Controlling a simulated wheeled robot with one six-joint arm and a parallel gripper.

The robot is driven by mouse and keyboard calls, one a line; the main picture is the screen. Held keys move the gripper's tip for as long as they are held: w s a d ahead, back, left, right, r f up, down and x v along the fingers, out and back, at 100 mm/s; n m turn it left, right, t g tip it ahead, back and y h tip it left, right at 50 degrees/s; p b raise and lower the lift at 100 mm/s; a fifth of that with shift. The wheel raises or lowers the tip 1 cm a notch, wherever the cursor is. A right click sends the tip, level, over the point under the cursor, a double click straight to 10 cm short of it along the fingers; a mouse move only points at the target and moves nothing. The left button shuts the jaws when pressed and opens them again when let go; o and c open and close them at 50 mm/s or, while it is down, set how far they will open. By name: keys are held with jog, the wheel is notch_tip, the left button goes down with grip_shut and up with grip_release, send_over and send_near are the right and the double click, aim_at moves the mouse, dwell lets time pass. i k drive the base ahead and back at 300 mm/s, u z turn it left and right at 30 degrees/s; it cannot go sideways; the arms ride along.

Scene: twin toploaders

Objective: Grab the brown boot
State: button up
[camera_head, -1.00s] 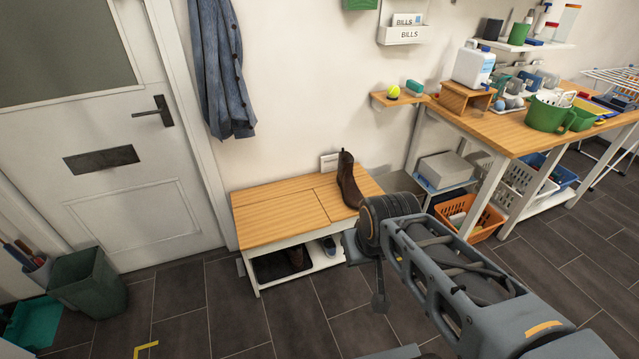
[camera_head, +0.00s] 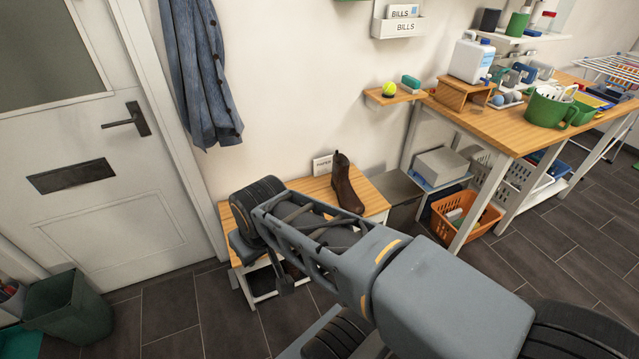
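The brown boot (camera_head: 345,186) stands upright on the wooden top of the bench (camera_head: 375,192), towards its right end. Its shaft and foot show above my arm. My arm reaches from the lower right across the front of the bench, and its dark wrist joint is over the bench's left part, left of the boot. A dark part that looks like my gripper (camera_head: 284,281) hangs below the arm in front of the bench, apart from the boot. Its fingers are too hidden to tell open from shut. The arm covers most of the lower shelf.
A small white box (camera_head: 322,165) stands behind the boot by the wall. A denim jacket (camera_head: 203,75) hangs above the bench's left end. A small shelf with a tennis ball (camera_head: 389,89) is at the right. A workbench (camera_head: 510,130) stands farther right, an orange basket (camera_head: 466,215) under it.

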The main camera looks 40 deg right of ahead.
aim_at(347, 201)
jog(key=z, duration=0.55)
jog(key=i, duration=0.8)
jog(key=z, duration=0.85)
